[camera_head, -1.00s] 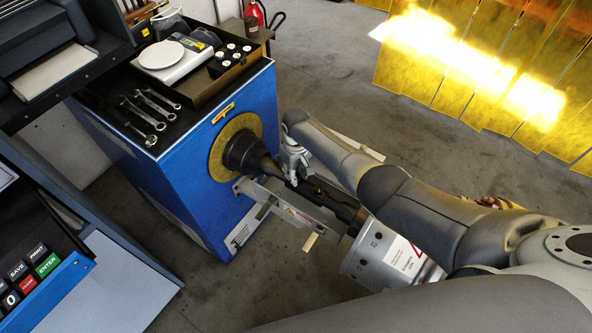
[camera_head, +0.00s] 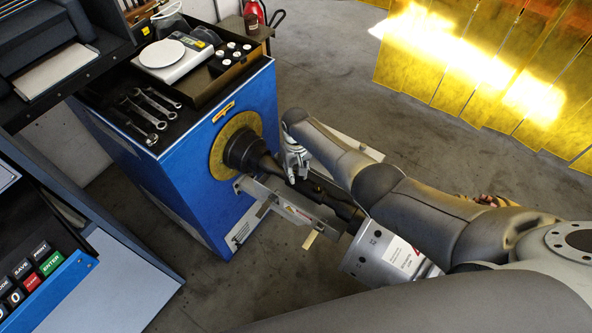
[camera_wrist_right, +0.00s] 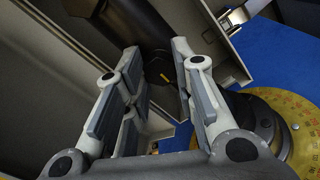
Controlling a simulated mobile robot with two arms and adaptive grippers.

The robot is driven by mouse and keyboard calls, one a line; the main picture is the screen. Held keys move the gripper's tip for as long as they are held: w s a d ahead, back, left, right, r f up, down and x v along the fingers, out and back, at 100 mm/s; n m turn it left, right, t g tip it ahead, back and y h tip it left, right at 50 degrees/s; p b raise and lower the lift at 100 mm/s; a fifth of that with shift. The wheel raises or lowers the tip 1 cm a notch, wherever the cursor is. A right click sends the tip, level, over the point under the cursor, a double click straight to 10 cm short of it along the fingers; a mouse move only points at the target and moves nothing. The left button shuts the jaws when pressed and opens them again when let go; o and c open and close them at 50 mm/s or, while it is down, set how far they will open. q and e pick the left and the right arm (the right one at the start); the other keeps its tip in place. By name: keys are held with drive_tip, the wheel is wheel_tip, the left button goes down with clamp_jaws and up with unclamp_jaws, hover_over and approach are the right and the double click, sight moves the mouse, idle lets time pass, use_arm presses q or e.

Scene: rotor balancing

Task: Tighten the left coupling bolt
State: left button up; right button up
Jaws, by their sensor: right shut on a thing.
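The left bolt itself is too small or hidden to make out. My left gripper is out of view.
The blue machine (camera_head: 190,190) carries several wrenches (camera_head: 150,112), a white scale (camera_head: 172,57) and a block of weights (camera_head: 230,55) on top. A metal bracket (camera_head: 275,202) runs beside the shaft. A control panel (camera_head: 35,265) is at lower left.

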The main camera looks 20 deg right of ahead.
drive_tip(key=o, duration=1)
drive_tip(key=shift+w+r, duration=0.1)
drive_tip(key=shift+r, duration=0.6)
wheel_tip(320, 180, up, 11)
drive_tip(key=shift+f, duration=0.2)
